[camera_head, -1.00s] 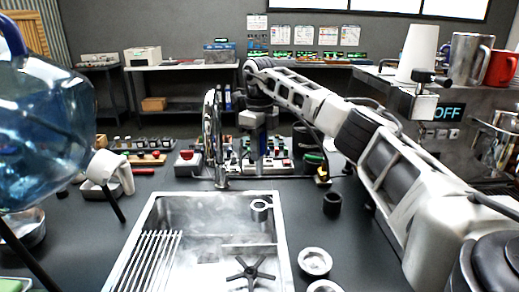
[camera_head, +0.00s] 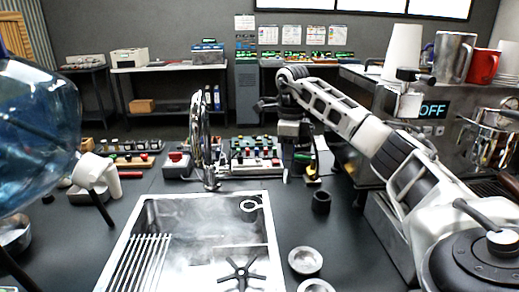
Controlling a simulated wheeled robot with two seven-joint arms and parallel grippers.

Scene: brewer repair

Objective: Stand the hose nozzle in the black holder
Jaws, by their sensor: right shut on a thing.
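My right gripper (camera_head: 289,172) points down behind and to the right of the sink's tap. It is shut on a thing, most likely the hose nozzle. Only a pale, narrow tip (camera_head: 287,176) shows below the jaws, so its shape is hard to make out. The black holder (camera_head: 321,202), a short dark cylinder with an open top, stands on the dark counter right of the sink. The gripper is above and beyond it, slightly to its left, and apart from it. My left gripper is not in view.
The steel sink (camera_head: 273,240) has a tall chrome tap (camera_head: 197,140) at its back edge. Two small metal cups (camera_head: 305,261) stand right of the sink. A blue water jug (camera_head: 35,130) is at left. The brewer (camera_head: 438,110) carries cups on top at right.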

